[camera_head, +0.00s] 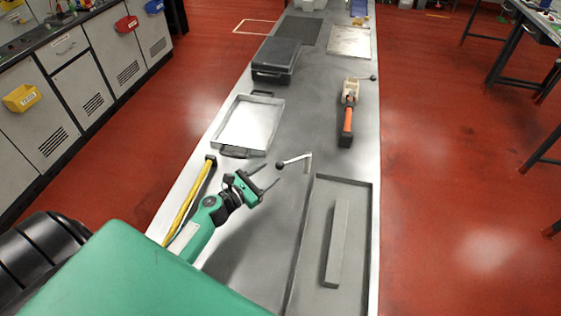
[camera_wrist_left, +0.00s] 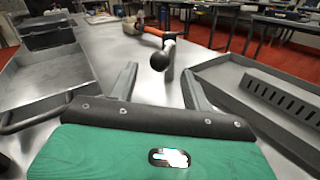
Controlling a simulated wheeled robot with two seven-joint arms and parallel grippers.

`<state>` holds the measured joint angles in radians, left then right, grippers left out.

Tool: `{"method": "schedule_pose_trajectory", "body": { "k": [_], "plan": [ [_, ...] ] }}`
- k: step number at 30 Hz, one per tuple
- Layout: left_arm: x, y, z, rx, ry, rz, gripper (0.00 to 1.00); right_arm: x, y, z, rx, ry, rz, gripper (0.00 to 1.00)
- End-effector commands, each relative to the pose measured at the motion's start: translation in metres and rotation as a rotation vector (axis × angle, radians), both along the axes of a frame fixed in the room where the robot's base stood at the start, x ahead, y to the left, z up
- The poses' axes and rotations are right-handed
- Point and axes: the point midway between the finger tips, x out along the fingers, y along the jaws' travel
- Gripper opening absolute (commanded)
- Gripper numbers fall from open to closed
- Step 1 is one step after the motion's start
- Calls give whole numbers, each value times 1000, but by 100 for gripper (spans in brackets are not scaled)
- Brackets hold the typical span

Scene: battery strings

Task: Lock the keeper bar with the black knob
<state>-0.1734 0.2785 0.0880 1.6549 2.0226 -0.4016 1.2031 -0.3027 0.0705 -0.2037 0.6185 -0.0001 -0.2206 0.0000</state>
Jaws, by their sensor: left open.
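The black knob (camera_head: 278,166) sits on the end of a light metal lever (camera_head: 296,160) at the far left corner of a shallow grey tray. The knob also shows in the left wrist view (camera_wrist_left: 158,62), ahead of and between the fingers. My left gripper (camera_head: 269,180) is open and empty, just short of the knob and apart from it. It shows in the left wrist view (camera_wrist_left: 157,85) too. A long grey bar (camera_head: 338,240), perhaps the keeper bar, lies in the tray; the left wrist view shows a slotted side (camera_wrist_left: 285,100). My right gripper is not in view.
The shallow grey tray (camera_head: 311,225) lies at the right of the bench. A metal tray (camera_head: 231,122) with handles, a black case (camera_head: 277,57) and an orange-handled tool (camera_head: 347,122) lie farther off. A yellow-and-black bar (camera_head: 188,203) lies along the left edge. The bench middle is clear.

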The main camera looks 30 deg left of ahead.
Motion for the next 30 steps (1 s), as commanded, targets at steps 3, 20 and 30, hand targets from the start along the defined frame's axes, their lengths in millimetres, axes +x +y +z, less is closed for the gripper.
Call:
{"method": "schedule_pose_trajectory", "body": {
  "k": [3,20,30],
  "plan": [
    [21,-7,3,-1,-1,1,49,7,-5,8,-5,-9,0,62],
    [57,-20,0,1,0,0,49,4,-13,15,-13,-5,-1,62],
    [57,-20,0,1,0,-1,8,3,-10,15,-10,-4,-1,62]
  ]
}}
